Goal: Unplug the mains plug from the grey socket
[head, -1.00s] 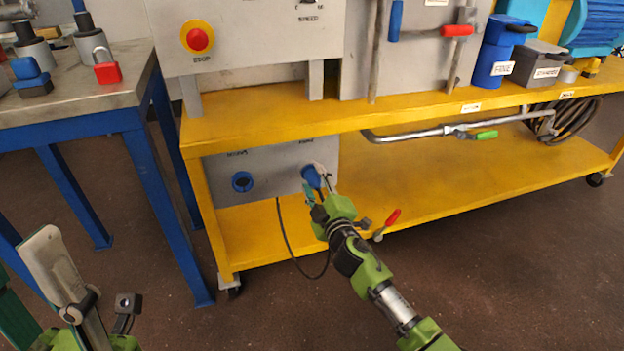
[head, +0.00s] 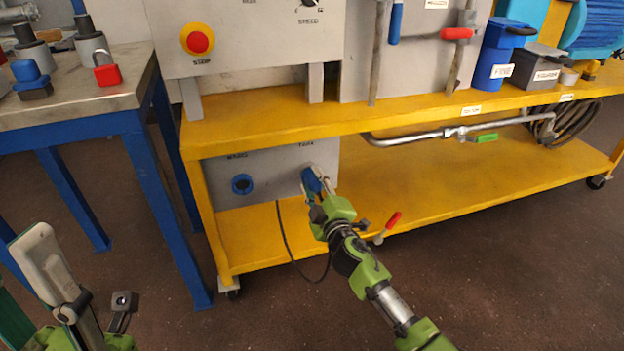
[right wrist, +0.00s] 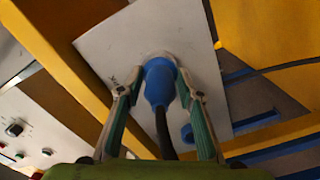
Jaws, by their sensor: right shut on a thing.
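The blue mains plug (head: 313,182) with a black cable is at the right side of a grey panel (head: 270,172) on the lower shelf. In the right wrist view the plug (right wrist: 158,82) points into the panel, and its front end meets a pale round fitting. Whether it is fully seated I cannot tell. My right gripper (right wrist: 160,76) is shut on the plug, one finger on each side; it also shows in the head view (head: 314,179). My left gripper (head: 24,252) is open and empty at the lower left, partly cut off.
A blue round socket (head: 242,184) is left of the plug. The cable (head: 284,235) hangs over the shelf's front edge. The yellow upper shelf (head: 260,118) lies above. A red-handled valve (head: 388,226) is near my right wrist. A blue-legged table (head: 150,190) stands left.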

